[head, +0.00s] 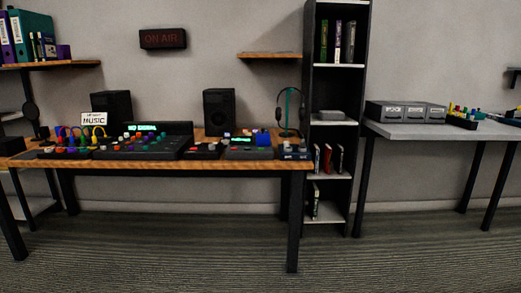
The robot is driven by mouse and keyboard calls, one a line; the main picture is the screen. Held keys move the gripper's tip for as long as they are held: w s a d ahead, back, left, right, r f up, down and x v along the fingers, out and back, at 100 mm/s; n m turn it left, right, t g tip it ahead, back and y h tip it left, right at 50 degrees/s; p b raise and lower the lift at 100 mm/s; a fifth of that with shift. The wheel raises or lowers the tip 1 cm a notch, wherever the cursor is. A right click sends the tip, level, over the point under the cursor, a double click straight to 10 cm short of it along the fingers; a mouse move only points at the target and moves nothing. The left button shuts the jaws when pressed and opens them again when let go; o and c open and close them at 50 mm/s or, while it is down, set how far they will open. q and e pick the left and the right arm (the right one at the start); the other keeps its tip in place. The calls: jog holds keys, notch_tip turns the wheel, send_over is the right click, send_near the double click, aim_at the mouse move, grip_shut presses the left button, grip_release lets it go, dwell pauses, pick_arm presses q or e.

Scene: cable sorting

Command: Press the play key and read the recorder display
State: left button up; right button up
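A dark device with a small lit green display (241,139) sits on the right part of the wooden desk (200,165); it looks like the recorder (248,153). The text on this display is too small to read, and no play key can be told apart. A mixing console (150,147) stands left of it, with many coloured knobs and a lit display (142,127) that seems to read "NO SIGNAL". Neither of my grippers is in view.
Two black speakers (219,112) stand at the desk's back. Headphones hang on a green stand (290,110). A dark shelf (356,150) stands between the desk and a grey table (450,131) with grey drawers (405,112). The striped floor (200,245) in front is clear.

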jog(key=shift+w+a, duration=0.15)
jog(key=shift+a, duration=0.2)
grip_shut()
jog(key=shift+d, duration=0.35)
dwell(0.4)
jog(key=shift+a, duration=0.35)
